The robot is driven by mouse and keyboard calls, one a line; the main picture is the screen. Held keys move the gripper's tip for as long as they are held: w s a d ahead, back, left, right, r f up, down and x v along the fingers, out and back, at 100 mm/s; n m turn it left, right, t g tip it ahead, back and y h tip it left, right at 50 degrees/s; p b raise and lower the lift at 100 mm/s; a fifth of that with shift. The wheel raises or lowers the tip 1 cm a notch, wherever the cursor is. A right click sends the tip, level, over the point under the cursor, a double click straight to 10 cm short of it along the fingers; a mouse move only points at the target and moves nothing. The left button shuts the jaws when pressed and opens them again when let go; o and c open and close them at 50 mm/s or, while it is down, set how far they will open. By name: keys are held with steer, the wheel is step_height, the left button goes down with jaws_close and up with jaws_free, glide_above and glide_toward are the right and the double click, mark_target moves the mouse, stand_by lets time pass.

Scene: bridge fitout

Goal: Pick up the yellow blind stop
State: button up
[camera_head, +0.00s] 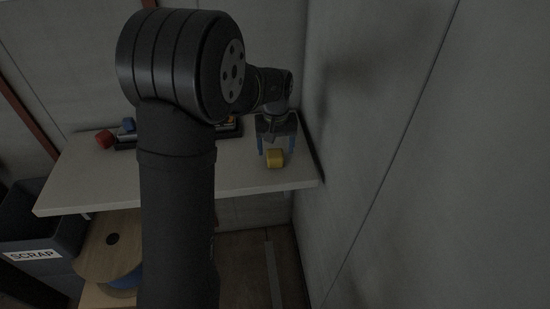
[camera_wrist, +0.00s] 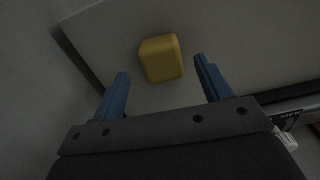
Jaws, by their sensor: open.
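The yellow blind stop (camera_head: 274,158) is a small rounded yellow block on the light shelf near its right end. It also shows in the wrist view (camera_wrist: 161,58), beyond the fingertips and roughly midway across the gap. My gripper (camera_head: 276,148) is open, with two blue fingers apart and nothing between them. In the wrist view my gripper (camera_wrist: 160,68) has its fingers on either side of the gap, apart from the block. In the head view the fingers stand just behind and around the block's sides; I cannot tell their exact height above the shelf.
The shelf (camera_head: 260,181) ends at a grey wall (camera_head: 345,120) close on the right. A red piece (camera_head: 104,139) and a blue piece (camera_head: 128,124) lie at its left, by a dark tray (camera_head: 125,144) partly hidden by my arm. A SCRAP bin (camera_head: 40,235) stands below left.

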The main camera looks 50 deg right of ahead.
mark_target(275, 153)
step_height(275, 153, down, 4)
steer(key=shift+a+f, duration=0.1)
steer(key=c, duration=1.1)
